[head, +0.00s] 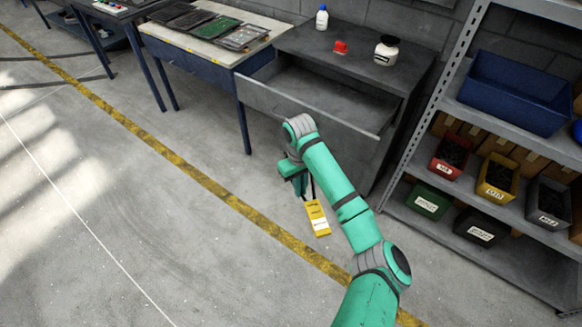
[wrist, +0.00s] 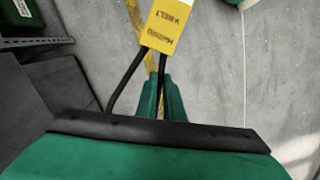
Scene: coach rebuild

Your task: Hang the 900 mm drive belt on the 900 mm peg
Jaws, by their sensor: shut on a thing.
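A black drive belt (wrist: 122,82) hangs from my gripper (head: 298,184), with a yellow and white tag (head: 317,217) on it. The belt shows only as a thin dark strand in the head view. The tag (wrist: 168,28) reads "V-BELT" upside down there; I cannot make out a length. The belt hangs in the air over the floor, in front of the open drawer. No peg is in view.
An open, seemingly empty drawer (head: 310,103) juts from the dark cabinet (head: 345,60), close behind my arm. A metal shelf rack (head: 452,97) with several bins stands right. A workbench (head: 200,50) with trays stands back left. The floor (head: 110,200) at left is clear.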

